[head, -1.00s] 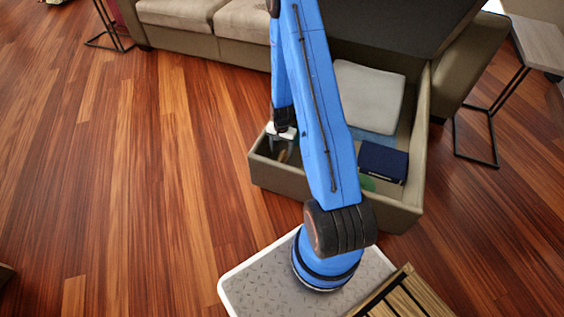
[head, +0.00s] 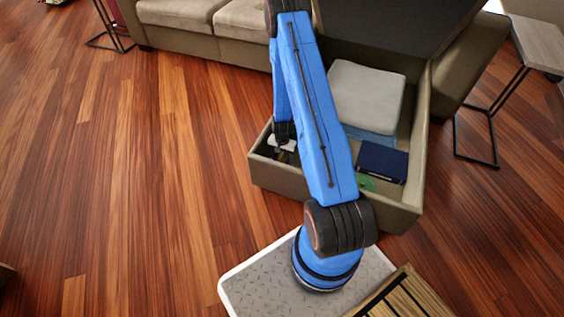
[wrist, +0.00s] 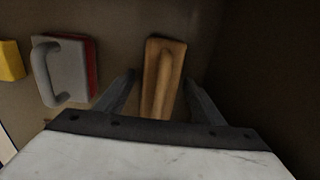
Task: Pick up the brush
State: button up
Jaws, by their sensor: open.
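The brush (wrist: 163,78) shows in the wrist view as a wooden block with a raised lengthwise handle. It lies on the floor of the storage compartment. My gripper (wrist: 160,85) is open, with one dark finger on each side of the brush. I cannot tell whether the fingers touch it. In the head view my gripper (head: 283,150) is down inside the left part of the open sofa storage box (head: 300,183). The brush is hard to make out there behind my gripper and arm.
A grey-handled tool with a red edge (wrist: 65,72) lies left of the brush, with a yellow object (wrist: 10,62) beyond it. The box also holds a dark blue box (head: 382,162) and a grey cushion (head: 366,95). A dark wall is close on the right in the wrist view.

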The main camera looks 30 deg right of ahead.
jog(key=c, duration=1.3)
